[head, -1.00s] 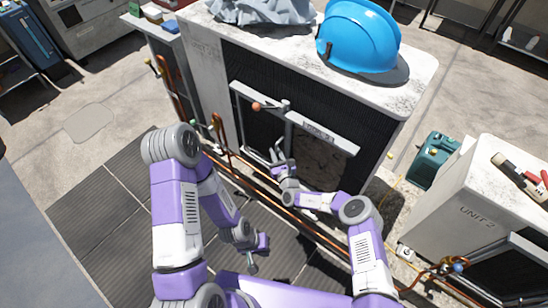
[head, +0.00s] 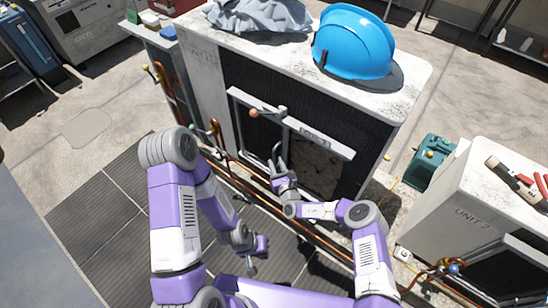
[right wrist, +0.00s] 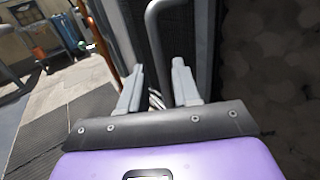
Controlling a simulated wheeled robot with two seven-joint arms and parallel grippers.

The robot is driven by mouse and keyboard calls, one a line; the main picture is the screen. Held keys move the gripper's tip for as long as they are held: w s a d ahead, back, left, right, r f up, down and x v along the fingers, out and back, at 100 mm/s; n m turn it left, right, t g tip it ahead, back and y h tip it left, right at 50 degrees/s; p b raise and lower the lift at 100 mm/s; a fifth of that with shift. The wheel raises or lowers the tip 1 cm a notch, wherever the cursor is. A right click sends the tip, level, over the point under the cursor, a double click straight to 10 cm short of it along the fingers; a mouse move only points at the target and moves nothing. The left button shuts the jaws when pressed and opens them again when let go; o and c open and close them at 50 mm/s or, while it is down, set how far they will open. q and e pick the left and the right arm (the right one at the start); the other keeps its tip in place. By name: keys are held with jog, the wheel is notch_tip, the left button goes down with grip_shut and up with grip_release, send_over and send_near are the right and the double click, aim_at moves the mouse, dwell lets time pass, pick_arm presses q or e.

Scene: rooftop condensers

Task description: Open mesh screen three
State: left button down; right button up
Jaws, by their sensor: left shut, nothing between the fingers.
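The mesh screen (head: 262,135) is a dark panel in a pale frame on the front of the large condenser unit below the blue helmet. To its right, a brownish interior (head: 314,168) shows under the labelled rail (head: 318,138). My right gripper (head: 278,160) is at the screen's lower part. In the right wrist view its fingers are apart, with a grey bar handle (right wrist: 153,40) showing beyond and between them; contact cannot be told. My left gripper (head: 258,258) is shut and empty, low above the dark floor mats.
A blue helmet (head: 354,40) and grey cloth (head: 258,14) lie on the unit's top. Copper pipes (head: 250,178) run along its foot. Unit 2 (head: 455,190) stands at right, near a teal can (head: 431,160). The floor at left is clear.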

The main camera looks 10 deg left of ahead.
jog(key=p+v, duration=0.1)
jog(key=v, duration=0.3)
jog(key=shift+s, duration=0.1)
dwell(0.3)
jog(key=s+a+r+n+g+y, duration=0.4)
jog(key=s+a+n+g+y, duration=0.35)
jog(key=s+n+g, duration=0.35)
jog(key=s+d+f+n+g+h, duration=0.2)
jog(key=s+n+g+h, duration=0.3)
jog(key=s+n, duration=0.6)
jog(key=s+d+n+h, duration=0.2)
jog(key=s+d+h, duration=0.1)
jog(key=d, duration=0.9)
jog(key=s+d+n+t+h+p, duration=0.1)
jog(key=s+d+n+h, duration=0.2)
jog(key=d, duration=0.9)
jog(key=s+f+h, duration=0.1)
jog(key=s, duration=0.2)
jog(key=shift+d, duration=0.35)
